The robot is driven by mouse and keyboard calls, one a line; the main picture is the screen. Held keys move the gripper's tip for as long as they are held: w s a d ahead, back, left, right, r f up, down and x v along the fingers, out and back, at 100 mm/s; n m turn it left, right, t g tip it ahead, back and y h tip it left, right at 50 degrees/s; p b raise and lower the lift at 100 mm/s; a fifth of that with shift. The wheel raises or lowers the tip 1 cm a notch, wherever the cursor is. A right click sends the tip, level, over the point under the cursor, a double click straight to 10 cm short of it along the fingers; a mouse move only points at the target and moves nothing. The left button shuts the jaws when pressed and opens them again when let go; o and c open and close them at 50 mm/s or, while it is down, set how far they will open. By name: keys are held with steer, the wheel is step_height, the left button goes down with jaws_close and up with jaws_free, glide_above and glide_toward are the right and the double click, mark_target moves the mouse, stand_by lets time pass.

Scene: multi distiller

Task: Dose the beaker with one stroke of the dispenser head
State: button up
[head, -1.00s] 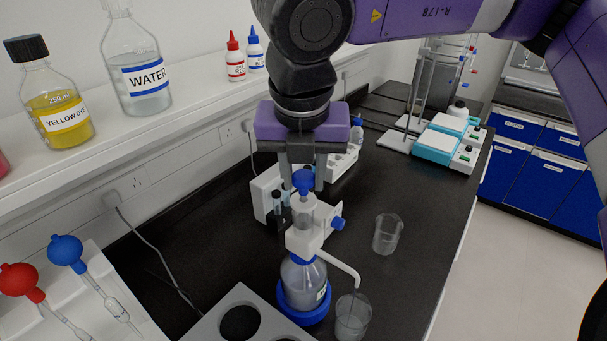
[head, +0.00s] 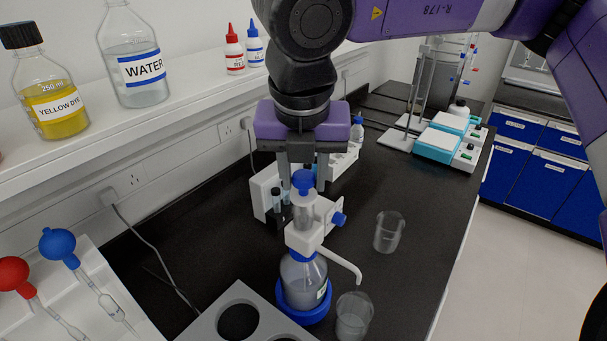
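The dispenser bottle (head: 303,280) stands upright in a blue base ring on the black bench. Its white dispenser head (head: 304,240) has a clear barrel, a blue top knob (head: 303,182) and a curved spout (head: 342,263). A clear beaker (head: 353,318) stands below the spout tip, which shows over the beaker's rim. It looks empty. My gripper (head: 304,184) points down with its fingers apart, one on each side of the blue knob in the picture. Small gaps show beside the knob. Whether the fingers are level with it in depth is hard to tell.
A second clear beaker (head: 389,232) stands to the right on the bench. A grey rack with round holes (head: 205,325) is in front. A white tube rack (head: 262,195) stands behind the dispenser. Teal hotplates (head: 437,146) are at the back. Bottles line the shelf at left.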

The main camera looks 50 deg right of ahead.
steer(key=o, duration=0.4)
steer(key=shift+c, duration=0.2)
steer(key=shift+r, duration=0.1)
